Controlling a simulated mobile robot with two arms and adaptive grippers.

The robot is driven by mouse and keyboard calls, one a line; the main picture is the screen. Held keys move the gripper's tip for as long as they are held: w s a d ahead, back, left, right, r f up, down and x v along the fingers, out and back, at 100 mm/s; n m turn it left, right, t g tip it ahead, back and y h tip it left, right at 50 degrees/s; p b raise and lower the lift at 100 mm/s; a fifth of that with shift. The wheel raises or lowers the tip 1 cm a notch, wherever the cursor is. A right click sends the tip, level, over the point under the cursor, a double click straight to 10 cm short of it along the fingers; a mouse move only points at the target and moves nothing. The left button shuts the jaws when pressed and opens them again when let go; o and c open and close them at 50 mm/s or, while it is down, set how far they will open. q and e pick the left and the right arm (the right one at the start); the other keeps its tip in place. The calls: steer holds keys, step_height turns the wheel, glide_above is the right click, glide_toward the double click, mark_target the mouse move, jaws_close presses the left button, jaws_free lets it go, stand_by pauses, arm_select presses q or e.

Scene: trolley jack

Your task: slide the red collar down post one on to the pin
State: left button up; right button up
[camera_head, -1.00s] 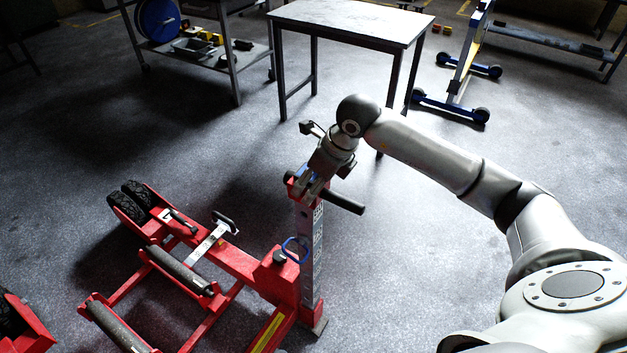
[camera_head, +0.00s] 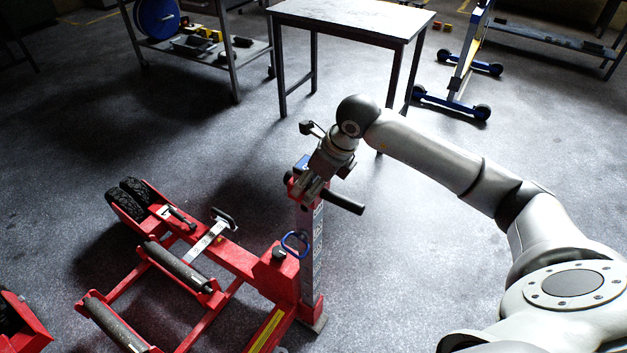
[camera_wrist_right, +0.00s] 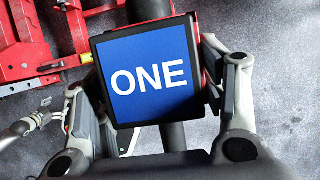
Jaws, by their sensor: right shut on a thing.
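Post one (camera_head: 306,250) stands upright on the red trolley jack (camera_head: 245,262). The red collar (camera_head: 293,186) is around its upper end, just below the blue cap. A dark bar sticks out to the right beside it. My right gripper (camera_head: 309,190) is shut on the collar from above. In the right wrist view the blue cap marked ONE (camera_wrist_right: 150,78) lies between my fingers, and red shows at its edge (camera_wrist_right: 198,55). A blue loop (camera_head: 294,243), perhaps the pin's handle, shows lower on the post, well below the collar. My left gripper is out of view.
The jack's rollers (camera_head: 180,267) and black wheels (camera_head: 134,191) lie left of the post. A bare table (camera_head: 350,22) stands behind, with a tool trolley (camera_head: 236,62) at the back left. Open floor lies right of the post, under my arm.

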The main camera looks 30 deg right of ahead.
mark_target(332, 193)
steer(key=shift+f+b, duration=1.15)
steer(key=shift+f, duration=0.25)
steer(key=o, duration=1.2)
steer(key=shift+r, duration=0.1)
steer(key=o, duration=0.3)
steer(key=v, duration=1.2)
